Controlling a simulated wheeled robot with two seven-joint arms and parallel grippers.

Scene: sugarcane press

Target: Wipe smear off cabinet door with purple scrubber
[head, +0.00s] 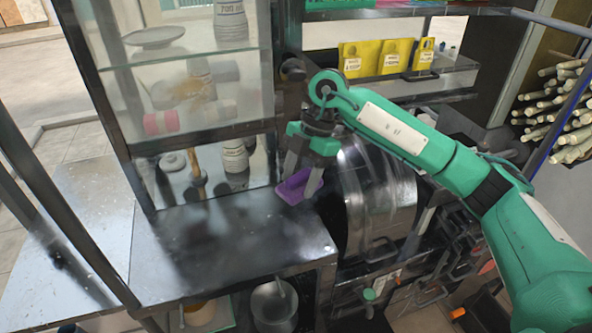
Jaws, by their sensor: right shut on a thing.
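A purple scrubber (292,188) is between the fingers of my right gripper (300,180), which is shut on it. It is just above or touching the right edge of the dark metal counter; I cannot tell which. The glass-fronted cabinet (195,100) stands on the counter to the left of the gripper. A brownish, blurry patch, perhaps the smear (187,90), shows on or behind its glass. My left gripper is not in view.
The dark metal counter (220,235) is clear in front of the cabinet. Yellow signs (395,57) stand on a back shelf, and sugarcane stalks (565,110) are stacked at the right. A pot (274,305) sits below the counter.

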